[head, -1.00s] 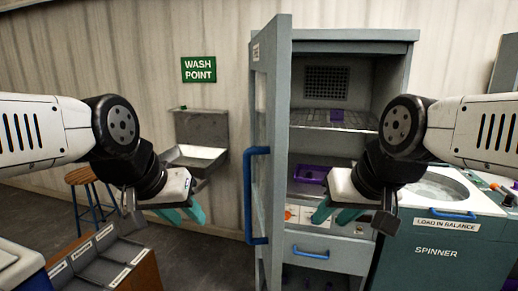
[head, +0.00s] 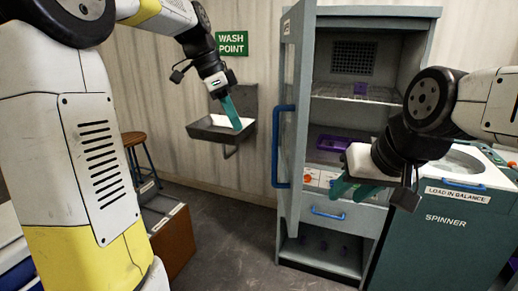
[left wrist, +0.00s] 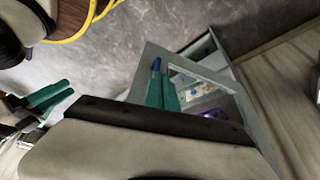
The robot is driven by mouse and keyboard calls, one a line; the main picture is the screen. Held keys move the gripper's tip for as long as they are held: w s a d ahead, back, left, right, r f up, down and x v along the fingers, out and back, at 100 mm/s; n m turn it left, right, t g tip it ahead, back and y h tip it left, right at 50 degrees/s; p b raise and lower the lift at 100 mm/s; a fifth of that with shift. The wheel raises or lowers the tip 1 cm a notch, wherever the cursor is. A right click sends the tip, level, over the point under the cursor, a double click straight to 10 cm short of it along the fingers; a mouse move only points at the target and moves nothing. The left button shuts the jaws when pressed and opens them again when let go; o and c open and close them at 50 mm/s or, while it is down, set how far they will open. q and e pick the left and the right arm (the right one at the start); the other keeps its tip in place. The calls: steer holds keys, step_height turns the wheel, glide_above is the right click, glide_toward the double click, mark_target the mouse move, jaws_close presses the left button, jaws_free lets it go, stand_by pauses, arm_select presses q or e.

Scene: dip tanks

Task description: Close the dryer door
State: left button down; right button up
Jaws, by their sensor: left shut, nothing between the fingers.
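The dryer is a grey cabinet (head: 372,12) with its interior showing. Its framed door (head: 297,120) stands open towards me, seen nearly edge-on, with a blue vertical handle (head: 282,148) on its left side. My left gripper (head: 236,124) is shut and empty, left of the door in front of the wash point. In the left wrist view its teal fingers (left wrist: 162,92) overlap the door frame (left wrist: 190,68), and a blue handle end (left wrist: 156,64) shows by the fingertips; contact cannot be told. My right gripper (head: 350,190) is open and empty before the dryer's lower front.
Inside the dryer, a purple tray (head: 336,143) and a small purple piece (head: 360,89) sit on shelves. A drawer (head: 330,214) is below. The spinner (head: 440,235) stands right. A wall basin (head: 210,133) and stool (head: 132,139) are left. Floor before the dryer is clear.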

arm_select(q)
steer(key=w+d+f, duration=0.2)
steer(key=d+f, duration=0.5)
steer(key=f, duration=0.2)
steer(key=shift+d, duration=0.2)
steer(key=shift+d, duration=0.1)
